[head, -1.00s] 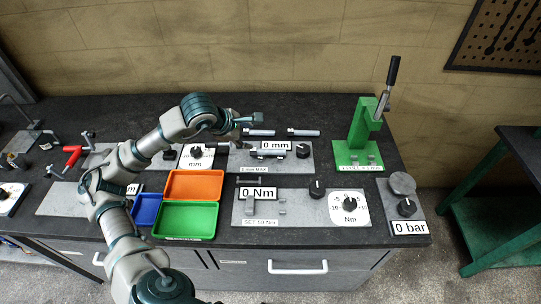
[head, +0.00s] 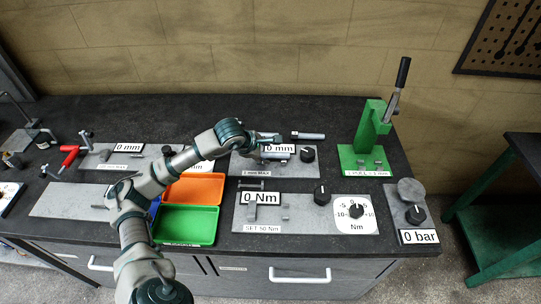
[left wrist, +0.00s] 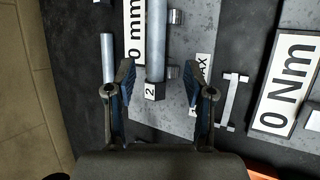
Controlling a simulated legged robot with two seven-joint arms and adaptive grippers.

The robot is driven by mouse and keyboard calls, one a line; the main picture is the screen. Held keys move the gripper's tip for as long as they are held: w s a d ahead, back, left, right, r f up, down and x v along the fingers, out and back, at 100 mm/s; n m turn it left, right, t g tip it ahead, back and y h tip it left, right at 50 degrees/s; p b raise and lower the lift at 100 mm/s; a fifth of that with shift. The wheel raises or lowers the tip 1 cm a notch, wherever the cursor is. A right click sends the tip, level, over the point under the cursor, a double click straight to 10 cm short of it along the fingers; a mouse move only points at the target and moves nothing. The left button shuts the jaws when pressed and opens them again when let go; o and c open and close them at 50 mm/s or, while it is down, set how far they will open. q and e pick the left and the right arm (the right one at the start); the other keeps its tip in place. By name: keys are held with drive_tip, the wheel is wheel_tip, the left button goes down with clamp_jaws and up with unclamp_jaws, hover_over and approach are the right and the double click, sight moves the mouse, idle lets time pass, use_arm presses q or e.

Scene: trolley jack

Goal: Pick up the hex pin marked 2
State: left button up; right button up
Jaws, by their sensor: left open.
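The hex pin marked 2 (left wrist: 157,45) is a grey metal cylinder with a dark hex end bearing a "2". It lies along a grey plate next to the "0 mm" label in the left wrist view. In the head view the pin (head: 280,156) is partly hidden by my arm. My left gripper (left wrist: 160,82) is open, with one finger on each side of the pin's marked end in the picture. Whether either finger touches it, I cannot tell. In the head view the left gripper (head: 270,138) is over the plate's left part. My right gripper is not in view.
Another grey pin (head: 308,135) lies behind the plate. A black knob (head: 308,154) stands at the plate's right. The green press (head: 370,135) is farther right. Orange (head: 197,188) and green (head: 188,224) trays and the "0 Nm" plate (head: 290,222) lie in front.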

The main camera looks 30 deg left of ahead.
sight(268, 155)
use_arm(q)
drive_tip(key=f, duration=0.1)
drive_tip(key=w+a+f, duration=0.1)
drive_tip(key=w+f, duration=0.1)
drive_tip(key=shift+a+f, duration=0.2)
drive_tip(key=shift+a, duration=0.1)
drive_tip(key=shift+w+d+f, duration=0.25)
drive_tip(key=shift+d+f, duration=0.05)
drive_tip(key=shift+d, duration=0.25)
drive_tip(key=shift+w+d+f, duration=0.2)
drive_tip(key=shift+w+d, duration=0.2)
drive_tip(key=shift+w, duration=0.1)
drive_tip(key=shift+c, duration=0.7)
drive_tip(key=shift+s+a+r, duration=0.15)
drive_tip(key=shift+s+a, duration=0.05)
drive_tip(key=c, duration=0.8)
drive_tip(key=shift+s+a, duration=0.1)
drive_tip(key=shift+a, duration=0.2)
clamp_jaws()
